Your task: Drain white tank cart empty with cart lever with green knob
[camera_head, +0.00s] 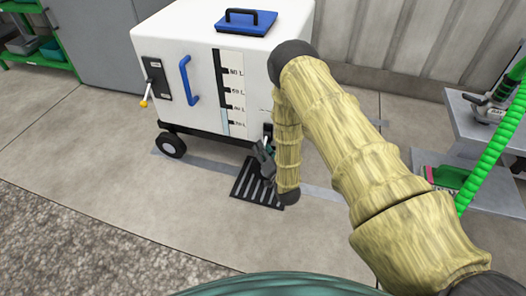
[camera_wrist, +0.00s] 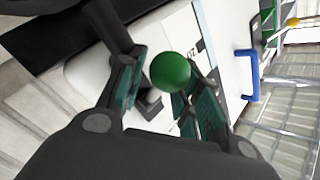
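The white tank cart (camera_head: 185,35) stands on dark wheels, with a level scale (camera_head: 236,90) on its front; the level strip looks pale blue low down. My gripper (camera_head: 266,150) is at the cart's lower right front, above the floor grate. In the wrist view, the green knob (camera_wrist: 170,72) sits between the fingers of my gripper (camera_wrist: 165,85), which are spread around it. A gap shows on the knob's left; whether the right finger touches it I cannot tell. In the head view my arm and gripper hide the knob and the outlet.
A dark slotted grate (camera_head: 243,185) lies on the floor below my gripper. A yellow-knobbed lever (camera_head: 146,98) and a blue handle (camera_head: 187,80) are on the cart's left side. Grey shelves (camera_head: 480,120) stand right, behind a green hose (camera_head: 492,150). Front left floor is clear.

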